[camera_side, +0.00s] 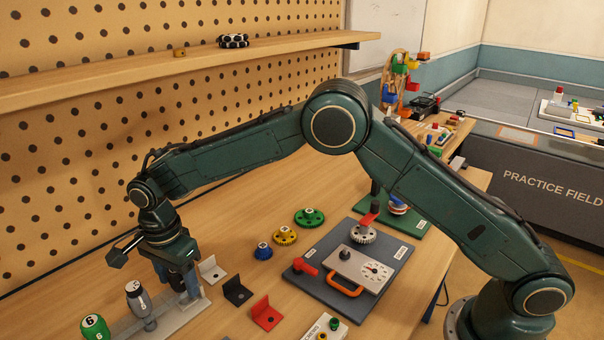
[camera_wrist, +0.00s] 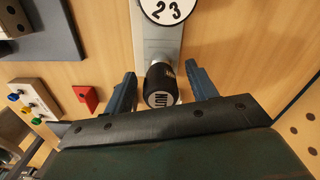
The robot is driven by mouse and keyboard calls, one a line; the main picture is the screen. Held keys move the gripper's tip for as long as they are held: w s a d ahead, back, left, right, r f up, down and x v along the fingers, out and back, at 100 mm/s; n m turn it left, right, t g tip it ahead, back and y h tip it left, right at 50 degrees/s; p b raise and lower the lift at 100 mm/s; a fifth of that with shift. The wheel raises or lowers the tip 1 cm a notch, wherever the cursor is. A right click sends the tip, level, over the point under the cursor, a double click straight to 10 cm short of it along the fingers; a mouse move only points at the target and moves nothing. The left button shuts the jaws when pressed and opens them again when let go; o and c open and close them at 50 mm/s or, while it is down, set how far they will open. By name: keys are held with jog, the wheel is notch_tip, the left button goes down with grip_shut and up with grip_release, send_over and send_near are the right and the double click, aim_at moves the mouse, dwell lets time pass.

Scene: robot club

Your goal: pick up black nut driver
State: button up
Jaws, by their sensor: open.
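The black nut driver (camera_wrist: 161,88) shows in the wrist view as a dark round handle with white lettering on its end. It stands at a light grey rack (camera_wrist: 158,38). My gripper (camera_wrist: 160,72) is open, with one blue finger on each side of the handle and visible gaps between. In the side view my gripper (camera_side: 177,278) points down over the far end of the rack (camera_side: 190,313). There the fingers and wrist largely hide the nut driver.
A grey handle (camera_side: 138,299) and a green ball handle (camera_side: 94,326) stand along the rack. White, black and red brackets (camera_side: 267,313) lie just right of it. A dark grey board (camera_side: 318,284) with a dial plate is farther right. The pegboard wall rises behind.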

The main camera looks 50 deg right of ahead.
jog(key=shift+c, duration=0.3)
jog(key=c, duration=1)
jog(key=shift+r, duration=0.1)
notch_tip(320, 180, up, 20)
jog(key=shift+f, duration=0.1)
dwell(0.6)
jog(key=o, duration=0.4)
jog(key=c, duration=0.4)
jog(key=shift+o, duration=0.2)
